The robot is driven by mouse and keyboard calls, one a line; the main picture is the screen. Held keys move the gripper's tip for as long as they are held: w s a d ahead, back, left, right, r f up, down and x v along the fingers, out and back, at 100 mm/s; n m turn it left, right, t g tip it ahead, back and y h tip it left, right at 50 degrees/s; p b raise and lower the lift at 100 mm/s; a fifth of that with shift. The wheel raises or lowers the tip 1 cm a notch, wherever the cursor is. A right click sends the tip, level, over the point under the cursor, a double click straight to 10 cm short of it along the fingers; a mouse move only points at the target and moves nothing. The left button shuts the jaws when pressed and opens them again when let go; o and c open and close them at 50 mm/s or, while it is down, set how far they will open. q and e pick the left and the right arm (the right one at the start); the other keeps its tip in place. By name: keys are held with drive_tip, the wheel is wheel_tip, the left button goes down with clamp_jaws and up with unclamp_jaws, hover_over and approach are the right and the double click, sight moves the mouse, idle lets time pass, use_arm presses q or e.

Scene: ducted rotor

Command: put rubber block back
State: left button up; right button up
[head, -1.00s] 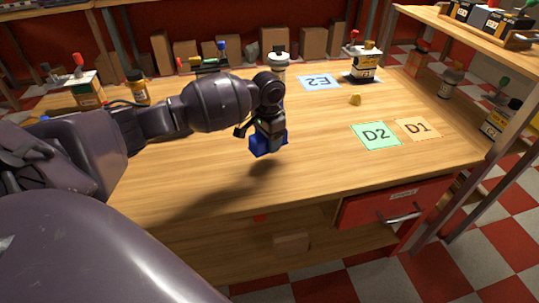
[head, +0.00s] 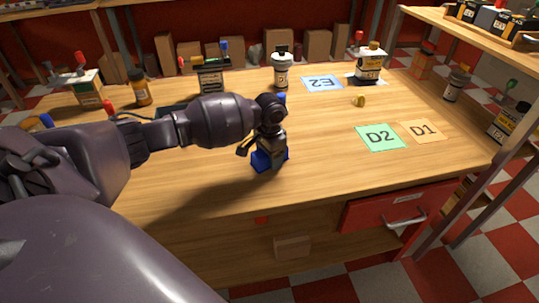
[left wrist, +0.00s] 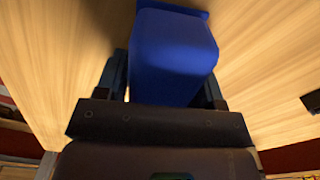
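A blue block, which I take to be the rubber block (head: 262,161), is at my left gripper (head: 269,146) over the front middle of the wooden bench. In the left wrist view the blue block (left wrist: 174,55) fills the space between the two dark fingers (left wrist: 165,85), with one finger along each side. The left gripper looks shut on it. The fingers and wrist hide part of the block in the head view. I cannot tell whether its underside touches the bench. My right gripper is not in view.
A green D2 card (head: 380,137), an orange D1 card (head: 423,131) and a blue E2 card (head: 322,83) lie on the bench (head: 330,150). The front right is clear.

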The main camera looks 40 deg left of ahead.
use_arm(q)
drive_tip(key=shift+o, duration=1.3)
drive_tip(key=shift+r, duration=0.1)
wheel_tip(320, 180, up, 11)
drive_tip(key=p, duration=0.2)
drive_tip(key=shift+p, duration=0.3)
drive_tip(key=shift+r, duration=0.6)
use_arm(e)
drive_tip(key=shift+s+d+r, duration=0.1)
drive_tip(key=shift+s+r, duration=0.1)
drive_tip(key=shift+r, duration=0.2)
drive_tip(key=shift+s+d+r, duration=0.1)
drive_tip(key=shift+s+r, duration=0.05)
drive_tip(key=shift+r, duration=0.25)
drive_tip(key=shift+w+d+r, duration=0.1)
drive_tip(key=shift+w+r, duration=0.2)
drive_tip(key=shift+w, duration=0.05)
use_arm(q)
drive_tip(key=shift+f, duration=0.1)
